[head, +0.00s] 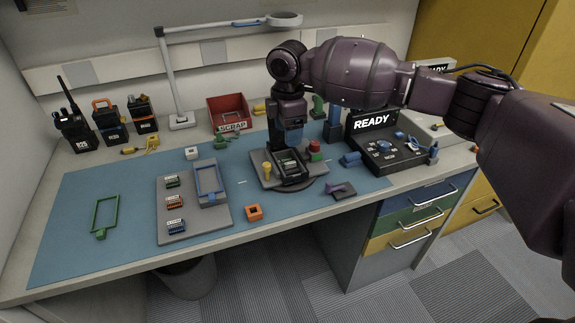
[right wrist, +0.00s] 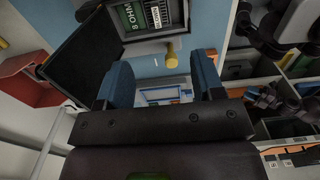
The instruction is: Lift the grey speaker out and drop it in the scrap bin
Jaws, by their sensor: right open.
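An open dark radio (head: 291,179) lies in a black stand on the blue mat. In the right wrist view a part with a green "8 OHM" label (right wrist: 131,17) and a slotted face shows at the top; I cannot tell for sure whether it is the grey speaker. My right gripper (head: 292,142) points down just above the radio. Its blue fingers (right wrist: 163,78) are apart with nothing held between them. The red scrap bin (head: 227,105), labelled SCRAP, stands at the back of the bench.
A yellow peg (head: 266,168) stands left of the radio. A grey tray (head: 185,235) holds several small modules and a blue frame. The READY console (head: 390,160) is at the right. The mat's left part is mostly clear.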

